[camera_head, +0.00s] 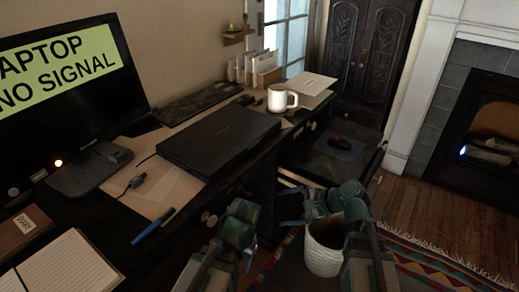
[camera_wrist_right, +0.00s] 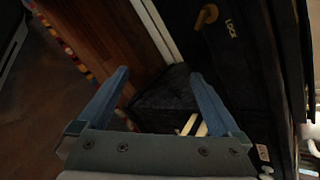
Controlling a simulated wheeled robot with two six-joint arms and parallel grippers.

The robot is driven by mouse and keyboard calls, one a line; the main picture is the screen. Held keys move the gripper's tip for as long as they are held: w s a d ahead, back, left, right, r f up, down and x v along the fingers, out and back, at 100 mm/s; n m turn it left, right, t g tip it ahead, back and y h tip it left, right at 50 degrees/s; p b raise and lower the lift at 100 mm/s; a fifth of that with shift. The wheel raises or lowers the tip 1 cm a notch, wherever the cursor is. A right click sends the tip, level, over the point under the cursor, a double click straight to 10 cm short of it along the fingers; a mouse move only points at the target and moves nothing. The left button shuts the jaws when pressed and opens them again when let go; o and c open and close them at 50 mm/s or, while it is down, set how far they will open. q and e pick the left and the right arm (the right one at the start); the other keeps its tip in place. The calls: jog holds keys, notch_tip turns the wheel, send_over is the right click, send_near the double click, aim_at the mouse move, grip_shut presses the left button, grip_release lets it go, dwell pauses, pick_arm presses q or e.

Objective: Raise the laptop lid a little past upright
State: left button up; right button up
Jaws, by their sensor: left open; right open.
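The black laptop (camera_head: 220,138) lies closed and flat on the dark desk, left of centre in the head view. My left gripper (camera_head: 238,212) is low in front of the desk, below the laptop's near edge and apart from it; its fingers are hard to make out. My right gripper (camera_head: 284,207) is also in front of the desk, to the right and below the laptop, with its fingers pointing left. In the right wrist view its two blue fingers (camera_wrist_right: 160,82) are spread with nothing held between them. The laptop is not recognisable in that view.
A white mug (camera_head: 276,98) stands behind the laptop's right end. A keyboard (camera_head: 198,103), monitor (camera_head: 60,70), blue marker (camera_head: 152,226) and open notebook (camera_head: 62,268) surround it. A white bin (camera_head: 324,262) stands near my right arm.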

jog(key=w+r+m+t+y, duration=0.3)
jog(key=r+m, duration=0.3)
jog(key=r, duration=0.1)
jog(key=m+t+y, duration=0.2)
jog(key=m+t, duration=0.1)
jog(key=m, duration=0.3)
send_near(255, 145)
jog(key=shift+n, duration=0.3)
jog(key=x, duration=0.8)
jog(key=shift+a, duration=0.1)
grip_shut()
